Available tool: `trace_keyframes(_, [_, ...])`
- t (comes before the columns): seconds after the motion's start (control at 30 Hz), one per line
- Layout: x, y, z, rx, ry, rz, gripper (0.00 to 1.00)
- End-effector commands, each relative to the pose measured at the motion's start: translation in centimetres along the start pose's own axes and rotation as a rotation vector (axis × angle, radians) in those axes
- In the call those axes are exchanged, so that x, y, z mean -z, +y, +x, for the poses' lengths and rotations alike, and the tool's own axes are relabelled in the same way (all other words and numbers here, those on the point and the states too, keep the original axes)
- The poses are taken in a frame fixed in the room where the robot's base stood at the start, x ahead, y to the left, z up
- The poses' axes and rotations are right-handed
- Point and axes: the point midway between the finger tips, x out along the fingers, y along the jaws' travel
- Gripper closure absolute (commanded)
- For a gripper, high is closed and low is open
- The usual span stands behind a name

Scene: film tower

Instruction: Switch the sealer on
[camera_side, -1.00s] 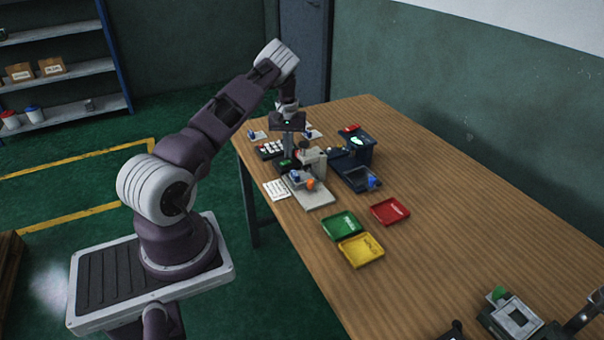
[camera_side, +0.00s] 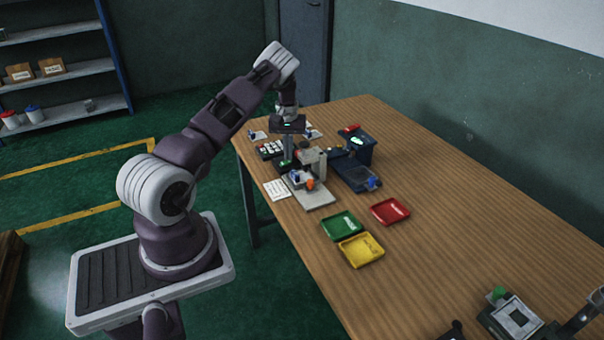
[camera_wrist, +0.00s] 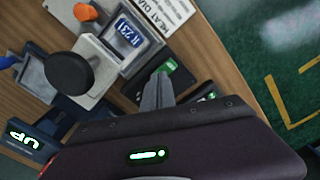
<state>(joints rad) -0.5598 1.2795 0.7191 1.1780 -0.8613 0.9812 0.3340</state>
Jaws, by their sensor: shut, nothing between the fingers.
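A pale grey press, which looks like the sealer (camera_side: 318,197), stands near the left edge of the table. In the wrist view its round black knob (camera_wrist: 69,73) and a blue-and-white number plate (camera_wrist: 129,33) show. A dark box with a lit green patch (camera_wrist: 168,67) lies beside it; I cannot tell whether this is its switch. My gripper (camera_wrist: 160,76) is shut and empty, fingertips close to the green patch; contact is unclear. In the side view my gripper (camera_side: 288,158) points down just behind the press, its tips partly hidden.
A dark blue machine (camera_side: 359,148) with a lit green display stands right of the press. Green (camera_side: 342,225), yellow (camera_side: 361,249) and red (camera_side: 390,211) trays lie nearer. A printed sheet (camera_side: 277,189) lies left.

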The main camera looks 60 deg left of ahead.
Motion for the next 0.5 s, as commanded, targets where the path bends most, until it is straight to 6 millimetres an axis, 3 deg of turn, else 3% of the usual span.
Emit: trace_keyframes(0.5, [0.01, 0.00, 0.80, 0.000, 0.000, 0.000, 1.00])
